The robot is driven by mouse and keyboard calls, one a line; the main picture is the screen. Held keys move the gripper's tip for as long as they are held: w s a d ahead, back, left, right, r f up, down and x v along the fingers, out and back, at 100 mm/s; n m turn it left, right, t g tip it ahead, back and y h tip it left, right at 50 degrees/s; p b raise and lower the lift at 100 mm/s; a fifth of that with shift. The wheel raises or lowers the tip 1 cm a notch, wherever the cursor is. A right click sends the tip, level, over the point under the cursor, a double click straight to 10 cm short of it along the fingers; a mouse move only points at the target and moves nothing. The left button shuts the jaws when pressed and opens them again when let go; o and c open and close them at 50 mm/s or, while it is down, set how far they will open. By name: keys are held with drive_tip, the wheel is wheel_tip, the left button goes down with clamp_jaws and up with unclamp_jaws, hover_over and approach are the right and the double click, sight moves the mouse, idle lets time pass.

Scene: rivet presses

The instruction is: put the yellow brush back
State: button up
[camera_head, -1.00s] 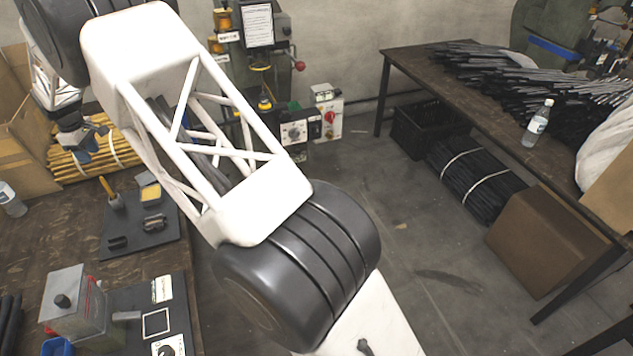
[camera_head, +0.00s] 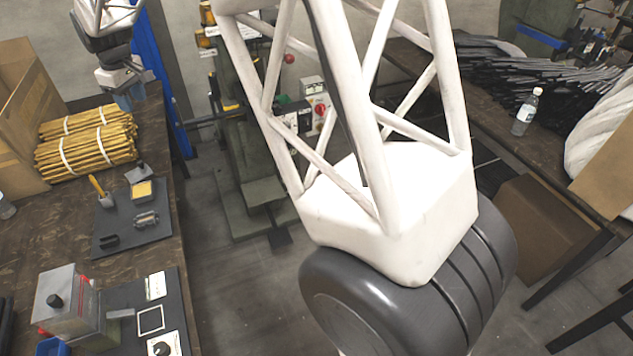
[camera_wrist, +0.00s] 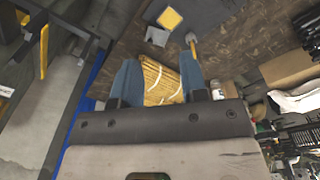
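A small upright tool with a yellow handle (camera_head: 97,186), which looks like the yellow brush, stands in a grey base on a dark mat (camera_head: 118,238) on the left table. In the wrist view its yellow handle (camera_wrist: 192,42) shows beyond the right finger. My gripper (camera_head: 130,97) hangs above the far right edge of that table, well away from the brush. In the wrist view its blue fingers (camera_wrist: 158,72) are apart with nothing held between them. The brush's lower end is hidden in the base.
A yellow rod bundle (camera_head: 85,148) lies near the brush. The mat also carries a yellow pad (camera_head: 141,190) and a small metal block (camera_head: 147,219). A cardboard box (camera_head: 22,110) stands at left. A press (camera_head: 245,150) stands right of the table.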

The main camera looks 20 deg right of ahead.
drive_tip(key=s+d+r+m+t, duration=0.15)
drive_tip(key=s+d+r, duration=0.25)
drive_tip(key=s+d, duration=0.6)
drive_tip(key=s+d+r+m+g, duration=0.1)
drive_tip(key=s+d+r+m, duration=0.25)
drive_tip(key=s+d, duration=0.6)
drive_tip(key=s+d+f+m, duration=0.1)
drive_tip(key=s+d+f, duration=0.1)
drive_tip(key=s, duration=0.7)
drive_tip(key=s+d+f+m+t, duration=0.1)
drive_tip(key=s+d+m, duration=0.1)
drive_tip(key=s+d, duration=0.3)
drive_tip(key=s+d+f+m, duration=0.2)
drive_tip(key=s+d, duration=0.2)
drive_tip(key=s, duration=0.9)
drive_tip(key=shift+s+d+f, duration=0.2)
drive_tip(key=shift+s+f, duration=0.1)
drive_tip(key=shift+s, duration=0.1)
